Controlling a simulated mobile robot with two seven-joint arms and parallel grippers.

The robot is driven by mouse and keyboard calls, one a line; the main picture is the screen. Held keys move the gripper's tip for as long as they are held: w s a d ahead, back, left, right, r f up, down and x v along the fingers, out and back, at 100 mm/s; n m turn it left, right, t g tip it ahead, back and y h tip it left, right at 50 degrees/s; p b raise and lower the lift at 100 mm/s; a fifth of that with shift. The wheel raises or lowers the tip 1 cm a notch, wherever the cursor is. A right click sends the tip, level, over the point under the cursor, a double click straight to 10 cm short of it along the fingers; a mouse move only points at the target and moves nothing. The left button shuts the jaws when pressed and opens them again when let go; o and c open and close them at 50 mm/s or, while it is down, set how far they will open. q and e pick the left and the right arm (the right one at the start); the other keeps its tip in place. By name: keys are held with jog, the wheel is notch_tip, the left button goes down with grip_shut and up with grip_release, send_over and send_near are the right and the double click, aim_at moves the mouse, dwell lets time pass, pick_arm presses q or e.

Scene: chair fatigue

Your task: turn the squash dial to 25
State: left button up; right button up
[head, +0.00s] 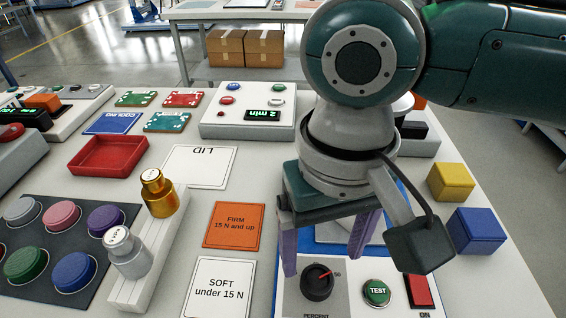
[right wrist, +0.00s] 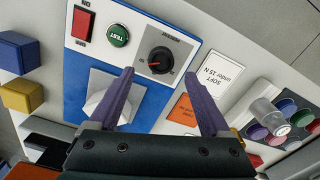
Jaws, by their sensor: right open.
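The squash dial (head: 317,284) is a black round knob on the grey part of a panel, with "PERCENT" printed below it. Its red pointer line points up and right, close to the "50" mark; other scale marks are too hidden or small to read. The dial also shows in the right wrist view (right wrist: 160,58), just past the fingertips. My right gripper (head: 323,263) is open and empty, its purple fingers pointing down above the dial, spread to either side. In the right wrist view the fingers (right wrist: 159,73) stand apart. My left gripper is out of view.
Beside the dial are a green TEST button (head: 376,292) and a red ON switch (head: 419,290). SOFT (head: 219,290) and FIRM (head: 233,226) cards lie to the left. Yellow (head: 451,181) and blue (head: 476,231) blocks lie right. Metal weights (head: 158,193) stand in a white rack.

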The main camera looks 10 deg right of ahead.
aim_at(317, 278)
notch_tip(317, 278, down, 5)
jog(key=shift+f+b, duration=0.15)
jog(key=shift+b, duration=0.3)
jog(key=shift+a, duration=0.1)
grip_shut()
dwell(0.4)
